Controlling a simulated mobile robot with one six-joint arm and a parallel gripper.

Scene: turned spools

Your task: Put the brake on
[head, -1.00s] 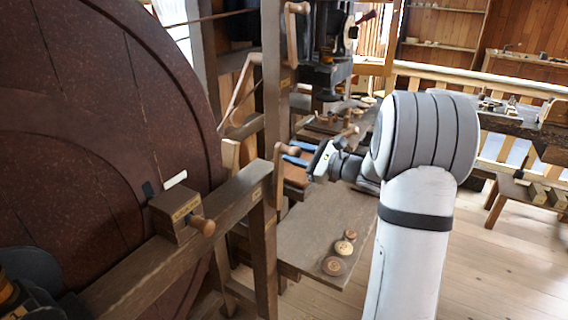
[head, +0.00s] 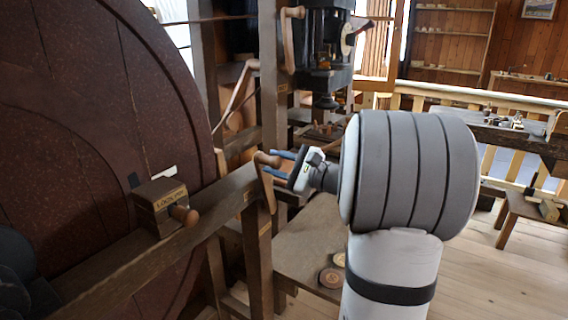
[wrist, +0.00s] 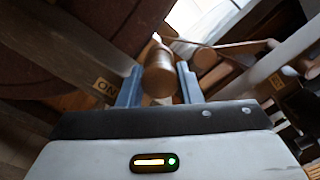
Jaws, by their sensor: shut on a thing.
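A curved wooden lever with a turned handle (head: 266,159) stands at the end of a dark beam, in front of the big wheel. My gripper (head: 277,163) reaches it from the right. Its blue fingers are shut on the wooden handle, which also shows in the wrist view (wrist: 158,76) between the two fingers (wrist: 158,86). An ON label (wrist: 104,88) shows on the beam to the left there, and a small tag (head: 248,195) near the lever in the head view is too small to read. The lever's lower end partly overlaps the post.
A large dark red wheel (head: 90,110) fills the left. A wooden block with a knob (head: 160,205) sits on the beam. Another crank (head: 235,92) hangs behind, near an upright post (head: 270,100). A low board with round discs (head: 331,277) lies below my arm.

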